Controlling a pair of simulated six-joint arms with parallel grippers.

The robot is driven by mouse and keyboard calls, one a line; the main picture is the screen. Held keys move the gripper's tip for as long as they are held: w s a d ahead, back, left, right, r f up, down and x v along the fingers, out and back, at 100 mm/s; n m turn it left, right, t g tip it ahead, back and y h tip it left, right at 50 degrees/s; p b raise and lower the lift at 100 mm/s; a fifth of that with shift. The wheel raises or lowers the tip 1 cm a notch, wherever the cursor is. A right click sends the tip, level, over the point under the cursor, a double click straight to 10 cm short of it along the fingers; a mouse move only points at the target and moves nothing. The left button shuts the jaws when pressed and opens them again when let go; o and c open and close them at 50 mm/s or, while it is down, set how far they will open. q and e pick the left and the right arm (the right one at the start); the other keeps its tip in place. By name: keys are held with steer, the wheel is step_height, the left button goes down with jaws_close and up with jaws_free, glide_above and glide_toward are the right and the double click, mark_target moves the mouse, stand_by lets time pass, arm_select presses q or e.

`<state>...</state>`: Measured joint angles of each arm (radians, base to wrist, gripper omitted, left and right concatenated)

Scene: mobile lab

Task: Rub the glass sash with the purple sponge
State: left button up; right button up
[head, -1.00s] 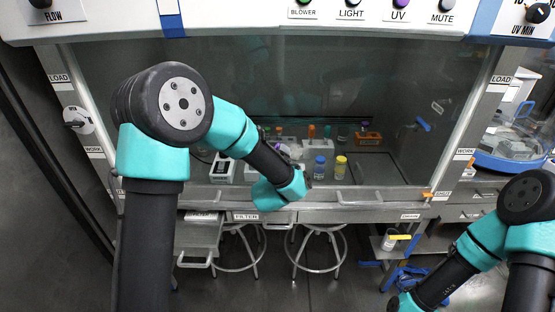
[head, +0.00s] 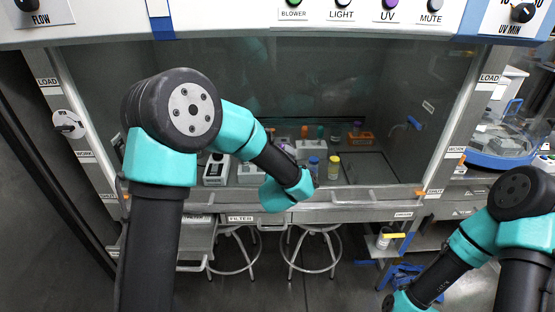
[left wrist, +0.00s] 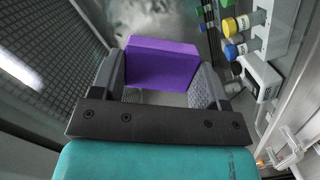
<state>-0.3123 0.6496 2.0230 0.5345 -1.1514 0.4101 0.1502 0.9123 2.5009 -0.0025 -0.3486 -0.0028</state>
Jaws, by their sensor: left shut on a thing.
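The purple sponge (left wrist: 162,64) is a block held between the two dark fingers of my left gripper (left wrist: 160,78) in the left wrist view. The glass sash (head: 270,80) is the large, dark, see-through pane across the front of the cabinet in the head view. My left forearm lies in front of its lower middle. My left gripper and the sponge are hidden there behind the arm. I cannot tell whether the sponge touches the glass. My right arm is at the lower right, with its gripper out of the frame.
Behind the glass stand a blue-capped bottle (head: 313,166), a yellow-capped bottle (head: 334,167) and an orange rack (head: 360,137). A rail with a handle (head: 365,199) runs along the bottom. Stools (head: 313,255) stand below. A blue-based device (head: 495,150) is at the right.

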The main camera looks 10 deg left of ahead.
mark_target(303, 152)
arm_select(q)
steer(key=shift+d, duration=0.1)
steer(key=shift+w+d, duration=0.3)
steer(key=shift+d, duration=0.5)
steer(key=shift+w+d, duration=0.3)
steer(key=shift+d, duration=0.5)
steer(key=shift+w+d, duration=0.2)
steer(key=shift+d, duration=0.7)
steer(key=shift+w+d, duration=0.15)
steer(key=shift+d, duration=0.7)
steer(key=shift+w+a, duration=0.15)
steer(key=shift+a, duration=0.05)
steer(key=shift+s+a, duration=0.3)
steer(key=shift+a, duration=0.55)
steer(key=shift+s+a, duration=0.25)
steer(key=shift+a, duration=0.55)
steer(key=shift+s+a, duration=0.3)
steer(key=shift+a, duration=0.55)
steer(key=shift+s+a, duration=0.25)
steer(key=shift+a, duration=0.55)
